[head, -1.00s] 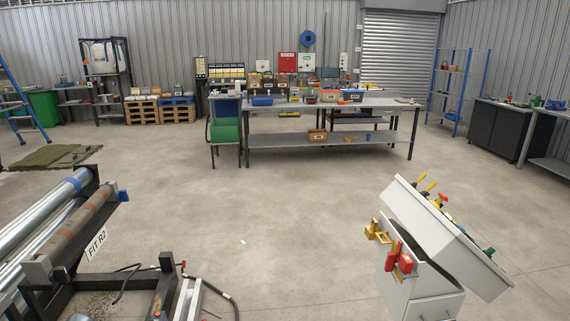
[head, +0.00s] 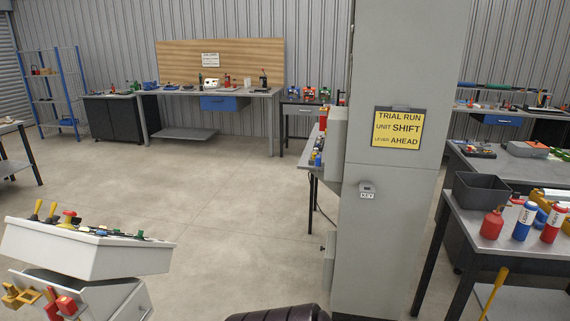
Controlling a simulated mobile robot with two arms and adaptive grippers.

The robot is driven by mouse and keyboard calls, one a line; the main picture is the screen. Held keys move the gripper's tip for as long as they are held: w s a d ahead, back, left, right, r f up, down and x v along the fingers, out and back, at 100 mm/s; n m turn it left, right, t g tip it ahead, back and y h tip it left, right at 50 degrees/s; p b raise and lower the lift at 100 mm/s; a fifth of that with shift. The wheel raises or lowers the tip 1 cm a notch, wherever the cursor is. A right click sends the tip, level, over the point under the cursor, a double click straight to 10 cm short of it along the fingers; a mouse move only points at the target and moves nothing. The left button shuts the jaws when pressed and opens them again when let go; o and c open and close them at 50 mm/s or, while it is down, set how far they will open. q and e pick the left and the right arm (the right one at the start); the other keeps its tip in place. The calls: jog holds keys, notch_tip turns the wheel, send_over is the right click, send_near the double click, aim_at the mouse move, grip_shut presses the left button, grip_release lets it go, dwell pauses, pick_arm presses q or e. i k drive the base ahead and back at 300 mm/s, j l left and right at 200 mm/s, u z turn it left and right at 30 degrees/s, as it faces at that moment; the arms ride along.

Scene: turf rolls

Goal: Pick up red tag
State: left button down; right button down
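I cannot make out a red tag for certain. Small red pieces (head: 66,306) hang on the front of the white control console (head: 95,258) at lower left, beside yellow pieces (head: 15,297); whether one of them is the tag is too small to tell. The console's sloped top carries yellow levers (head: 37,210) and a red knob (head: 69,217). Neither of my grippers is in view.
A grey column (head: 390,210) with a yellow sign (head: 397,128) stands right of centre. At right, a table (head: 470,225) holds a grey bin (head: 490,193) and red and blue bottles (head: 523,221). A workbench (head: 235,92) stands at the back. Floor between is clear.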

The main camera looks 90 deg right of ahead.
aim_at(515, 198)
jog(key=z, duration=4.25)
jog(key=i+l, duration=0.2)
jog(key=l, duration=0.1)
